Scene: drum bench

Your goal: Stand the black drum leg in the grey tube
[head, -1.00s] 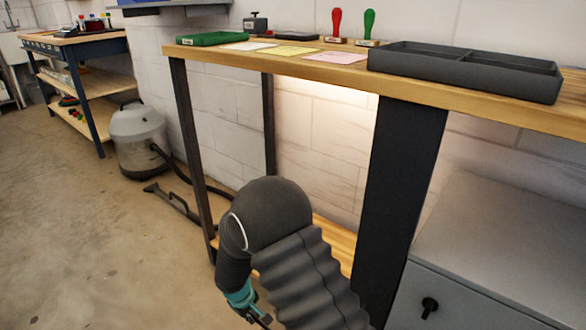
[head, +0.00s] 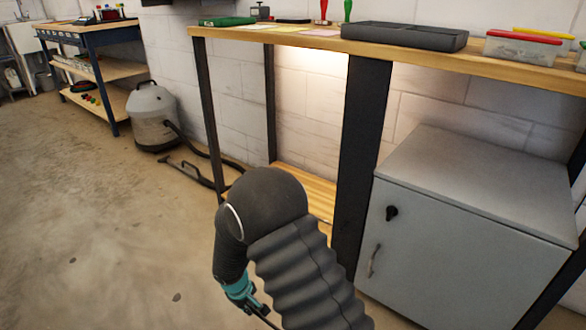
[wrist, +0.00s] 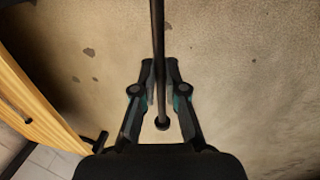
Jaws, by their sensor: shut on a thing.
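My gripper (wrist: 161,80) is shut on the black drum leg (wrist: 158,30), a thin dark rod. In the wrist view the rod runs from the top edge down between the fingers and ends in a small round black tip just below them. The leg is held above the bare floor. I cannot make out the grey tube in either view.
A wooden bench (head: 300,38) with dark legs stands ahead, bearing a dark divided tray (head: 404,38) and lidded boxes (head: 522,50). A grey cabinet (head: 470,230) is under it at right. A vacuum cleaner (head: 153,115) stands at left. The left floor is clear.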

